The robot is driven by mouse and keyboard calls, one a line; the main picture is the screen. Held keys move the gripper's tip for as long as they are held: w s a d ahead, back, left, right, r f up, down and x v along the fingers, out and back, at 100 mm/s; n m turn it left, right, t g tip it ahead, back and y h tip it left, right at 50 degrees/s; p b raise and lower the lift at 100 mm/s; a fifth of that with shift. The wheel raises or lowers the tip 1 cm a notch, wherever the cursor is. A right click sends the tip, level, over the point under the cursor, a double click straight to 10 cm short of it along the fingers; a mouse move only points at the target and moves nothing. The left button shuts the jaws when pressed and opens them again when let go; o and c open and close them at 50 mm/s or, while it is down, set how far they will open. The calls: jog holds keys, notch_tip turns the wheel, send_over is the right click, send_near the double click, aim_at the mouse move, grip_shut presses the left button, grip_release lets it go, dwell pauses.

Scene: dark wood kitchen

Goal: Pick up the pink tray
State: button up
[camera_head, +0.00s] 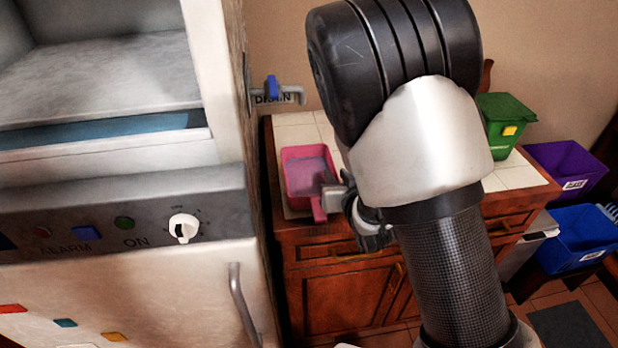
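The pink tray (308,171) lies on the tiled top of a wooden cabinet, near its left front corner. It has raised walls, and a pink handle (318,209) points toward the cabinet's front edge. My gripper (333,199) is at the tray's right front side, close to the handle. My arm covers most of the gripper. I cannot tell whether its fingers touch the tray or how far apart they are.
A white machine with a knob (183,227) and a door handle (243,304) stands close on the left. A green bin (506,122) sits on the countertop (515,172) at right. Purple (563,168) and blue (580,240) bins stand further right. My arm hides the middle of the counter.

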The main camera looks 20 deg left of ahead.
jog(key=shift+s, duration=0.1)
grip_shut()
jog(key=shift+r, duration=0.15)
dwell(1.1)
